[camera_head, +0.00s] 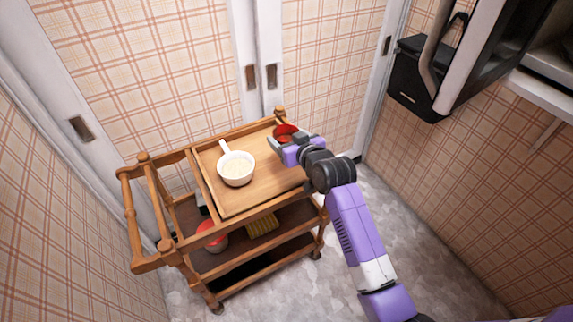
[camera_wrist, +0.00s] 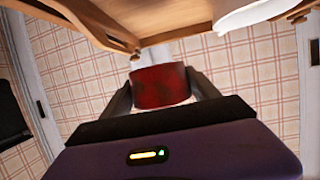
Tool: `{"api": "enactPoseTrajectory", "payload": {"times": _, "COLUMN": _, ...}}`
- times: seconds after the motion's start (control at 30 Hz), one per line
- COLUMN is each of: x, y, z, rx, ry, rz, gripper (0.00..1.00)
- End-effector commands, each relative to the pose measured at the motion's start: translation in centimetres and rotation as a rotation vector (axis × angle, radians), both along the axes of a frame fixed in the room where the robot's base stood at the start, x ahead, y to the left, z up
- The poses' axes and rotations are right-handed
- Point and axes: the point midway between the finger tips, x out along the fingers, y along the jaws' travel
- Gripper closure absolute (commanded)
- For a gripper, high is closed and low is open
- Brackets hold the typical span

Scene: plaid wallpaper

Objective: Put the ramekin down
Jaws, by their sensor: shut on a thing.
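The ramekin (camera_head: 286,132) is small, round and red. In the wrist view the ramekin (camera_wrist: 160,87) sits between the two fingers of my gripper (camera_wrist: 163,92), which is shut on it. In the head view my gripper (camera_head: 283,143) holds it over the far right corner of the wooden cart's top tray (camera_head: 262,187). I cannot tell whether the ramekin touches the tray. My gripper hides part of the ramekin.
A white handled pot (camera_head: 236,170) with pale contents stands on the tray's left half. The tray's front and middle are clear. A red-and-white container (camera_head: 211,236) and a yellow thing (camera_head: 262,225) are on the shelf below. Doors stand behind the cart.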

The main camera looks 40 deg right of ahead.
Motion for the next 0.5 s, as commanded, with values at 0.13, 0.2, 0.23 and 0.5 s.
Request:
{"api": "enactPoseTrajectory", "payload": {"times": 0.13, "x": 0.0, "y": 0.0, "z": -3.7, "rx": 0.0, "ry": 0.002, "rz": 0.0, "gripper": 0.81}}
{"api": "enactPoseTrajectory", "payload": {"times": 0.2, "x": 0.0, "y": 0.0, "z": -4.7, "rx": 0.0, "ry": 0.001, "rz": 0.0, "gripper": 0.81}}
{"api": "enactPoseTrajectory", "payload": {"times": 0.23, "x": 0.0, "y": 0.0, "z": -5.0, "rx": 0.001, "ry": 0.0, "rz": -0.001, "gripper": 0.81}}
{"api": "enactPoseTrajectory", "payload": {"times": 0.5, "x": 0.0, "y": 0.0, "z": -6.8, "rx": -0.001, "ry": 0.0, "rz": -0.001, "gripper": 0.81}}
